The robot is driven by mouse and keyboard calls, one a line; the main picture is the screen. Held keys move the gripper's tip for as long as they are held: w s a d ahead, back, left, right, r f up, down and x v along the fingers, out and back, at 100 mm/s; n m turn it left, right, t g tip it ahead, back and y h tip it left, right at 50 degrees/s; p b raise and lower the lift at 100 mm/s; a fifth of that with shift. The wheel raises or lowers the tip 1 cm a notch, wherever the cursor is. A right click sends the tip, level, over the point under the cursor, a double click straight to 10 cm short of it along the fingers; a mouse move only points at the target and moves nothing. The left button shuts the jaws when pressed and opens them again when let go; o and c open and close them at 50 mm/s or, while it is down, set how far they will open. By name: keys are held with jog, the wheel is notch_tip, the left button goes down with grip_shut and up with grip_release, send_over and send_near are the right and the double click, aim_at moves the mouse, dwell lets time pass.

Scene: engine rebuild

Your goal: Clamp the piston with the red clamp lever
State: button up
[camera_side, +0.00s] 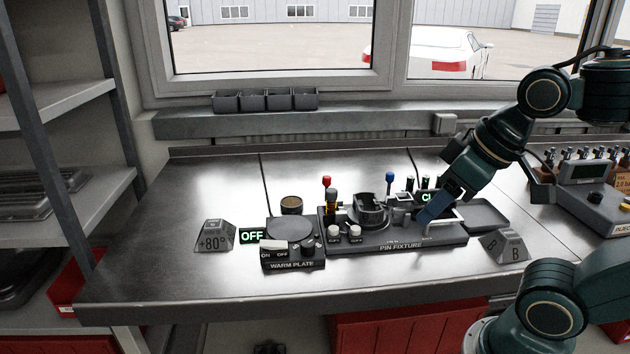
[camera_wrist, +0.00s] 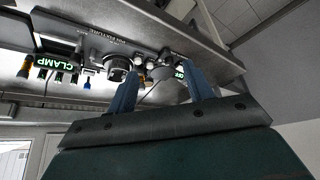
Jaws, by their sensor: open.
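The red clamp lever (camera_side: 327,182) stands upright at the back left of the pin fixture (camera_side: 455,240), its red knob on top. I cannot make out its red knob in the wrist view. A dark cylindrical part, apparently the piston (camera_side: 369,209), sits upright in the middle of the fixture. It also seems to show in the wrist view (camera_wrist: 118,68), left of my fingertips. My gripper (camera_side: 429,214) is over the fixture's right part, to the right of the piston and well away from the red lever. Its blue fingers are apart with nothing visible between them.
A blue-knobbed lever (camera_side: 390,177) stands behind the piston. A lit green sign (camera_side: 428,197), reading CLAMP in the wrist view, is partly behind my gripper. The warm plate (camera_side: 290,230) lies left of the fixture, and a shallow tray (camera_side: 487,216) right. The bench's front left is clear.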

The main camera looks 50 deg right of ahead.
jog(key=shift+n+g, duration=0.5)
jog(key=shift+g, duration=0.2)
jog(key=w+r, duration=0.2)
jog(key=w, duration=0.1)
jog(key=w+d+r, duration=0.1)
jog(key=w, duration=0.1)
jog(key=w+d+r, duration=0.1)
jog(key=w+r, duration=0.1)
jog(key=w, duration=0.1)
jog(key=shift+w+d+r, duration=0.1)
jog(key=shift+w+r, duration=0.2)
jog(key=shift+c, duration=0.4)
jog(key=n+g, duration=0.3)
jog(key=g, duration=0.1)
send_over(327, 177)
notch_tip(327, 177, down, 6)
jog(key=r, duration=0.1)
jog(key=shift+d+f+n, duration=0.1)
jog(key=shift+f+n, duration=0.2)
jog(key=shift+f, duration=0.15)
jog(key=shift+f, duration=0.1)
jog(key=shift+f, duration=6.8)
